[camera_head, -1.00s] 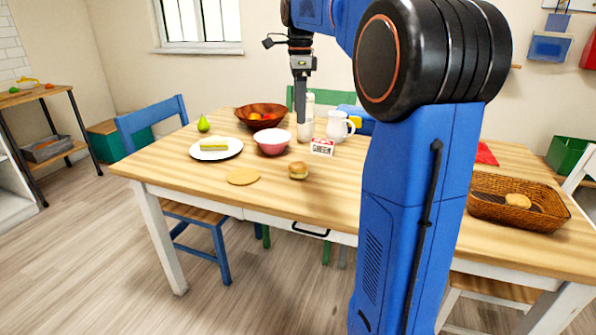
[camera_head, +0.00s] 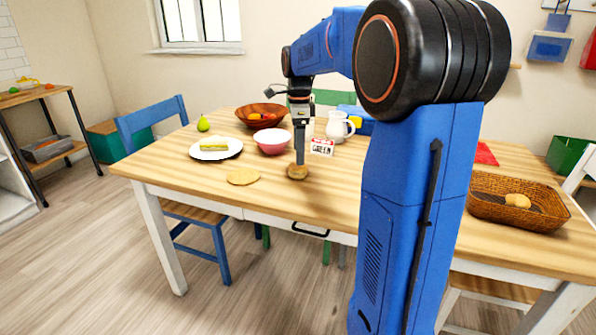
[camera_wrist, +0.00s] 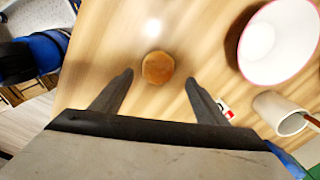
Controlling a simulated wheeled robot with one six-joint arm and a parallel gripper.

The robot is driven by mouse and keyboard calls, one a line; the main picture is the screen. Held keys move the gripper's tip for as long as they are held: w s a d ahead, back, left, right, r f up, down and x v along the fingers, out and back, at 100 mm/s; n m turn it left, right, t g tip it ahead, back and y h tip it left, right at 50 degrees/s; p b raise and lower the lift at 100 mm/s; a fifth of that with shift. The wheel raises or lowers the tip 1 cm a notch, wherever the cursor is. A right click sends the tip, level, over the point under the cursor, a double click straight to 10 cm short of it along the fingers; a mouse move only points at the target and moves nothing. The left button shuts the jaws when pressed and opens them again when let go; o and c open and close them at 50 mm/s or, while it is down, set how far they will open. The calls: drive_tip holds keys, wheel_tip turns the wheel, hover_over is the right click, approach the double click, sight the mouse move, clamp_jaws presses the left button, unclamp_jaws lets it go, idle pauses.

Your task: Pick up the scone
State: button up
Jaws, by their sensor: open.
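The scone (camera_head: 297,173) is a small round golden-brown piece on the wooden table, near its front edge. In the wrist view its round top (camera_wrist: 158,67) shows whole, between and slightly beyond the finger ends. My gripper (camera_head: 299,160) points down right over it in the head view, hiding part of its top. In the wrist view my gripper (camera_wrist: 159,78) is open, with a clear gap on either side of the scone. I cannot tell whether the fingertips reach down beside it.
A flat round tan disc (camera_head: 243,177) lies left of the scone. Behind stand a pink bowl (camera_head: 272,141), a small lettered box (camera_head: 322,147) and a white jug (camera_head: 340,126). A plate (camera_head: 231,152) is further left. A wicker basket (camera_head: 480,207) with a roll stands right.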

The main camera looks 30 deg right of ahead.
sight(298, 170)
drive_tip(key=shift+s+a+f, duration=0.1)
drive_tip(key=shift+a+f, duration=0.05)
drive_tip(key=shift+f, duration=0.95)
drive_tip(key=shift+a+f, duration=0.1)
drive_tip(key=shift+f, duration=1)
drive_tip(key=c, duration=1.2)
drive_tip(key=shift+o, duration=0.2)
